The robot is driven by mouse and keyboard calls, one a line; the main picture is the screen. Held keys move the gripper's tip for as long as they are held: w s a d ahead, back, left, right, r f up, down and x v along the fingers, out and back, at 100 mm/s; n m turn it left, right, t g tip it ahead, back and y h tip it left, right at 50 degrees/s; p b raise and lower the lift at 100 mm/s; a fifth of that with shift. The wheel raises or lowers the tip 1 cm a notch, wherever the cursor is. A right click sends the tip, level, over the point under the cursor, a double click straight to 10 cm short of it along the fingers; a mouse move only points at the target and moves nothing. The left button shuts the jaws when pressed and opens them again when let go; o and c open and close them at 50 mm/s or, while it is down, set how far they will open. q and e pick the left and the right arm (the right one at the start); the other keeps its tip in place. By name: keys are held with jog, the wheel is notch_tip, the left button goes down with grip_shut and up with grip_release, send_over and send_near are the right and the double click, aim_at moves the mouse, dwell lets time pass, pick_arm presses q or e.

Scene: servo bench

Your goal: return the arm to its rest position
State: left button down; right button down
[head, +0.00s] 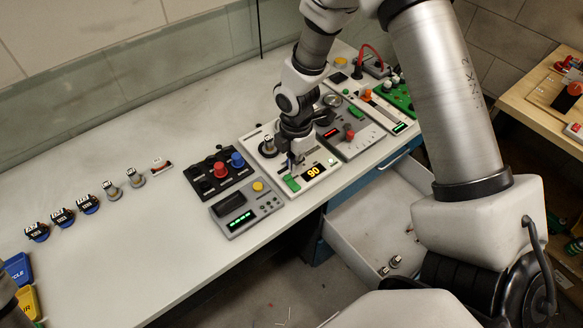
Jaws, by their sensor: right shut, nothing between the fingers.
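My right arm (445,95) comes in from the right and bends down over the bench. Its gripper (292,165) is shut and empty. The gripper hangs over a white panel (324,161) with an orange display (313,172) reading 90 and a green block or button (291,183). The fingertips are close to the panel near the green part. I cannot tell whether they touch it. The arm covers part of the panel. My left gripper is not in view.
A black box (212,187) with red and blue knobs and a grey meter (239,219) stand left of the gripper; other panels (350,134) stand right. Several small parts (87,205) line the bench's left. A drawer (352,247) hangs open in front. Bare bench (130,255) lies front left.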

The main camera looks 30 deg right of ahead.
jog(key=shift+f, duration=0.2)
jog(key=shift+g, duration=0.6)
jog(key=s+f, duration=0.1)
jog(key=s+f+b, duration=0.1)
jog(key=f, duration=0.1)
jog(key=s+f, duration=0.1)
jog(key=f, duration=0.1)
jog(key=shift+s+a+f+b, duration=0.1)
jog(key=shift+s+f+b, duration=0.1)
jog(key=shift+b, duration=0.1)
jog(key=s+a+f+m+g+b, duration=0.1)
jog(key=s+a+f+m+b, duration=0.1)
jog(key=s+f+m, duration=0.55)
jog(key=s+a+f+m+g+b, duration=0.1)
jog(key=s+a+f+m+b, duration=0.15)
jog(key=s+f, duration=0.9)
jog(key=r+m+t, duration=0.1)
jog(key=m, duration=0.2)
jog(key=w+m+t, duration=0.1)
jog(key=m, duration=0.2)
jog(key=r+m+t, duration=0.1)
jog(key=m, duration=0.2)
jog(key=shift+w+d+r, duration=0.25)
jog(key=shift+d+r, duration=0.1)
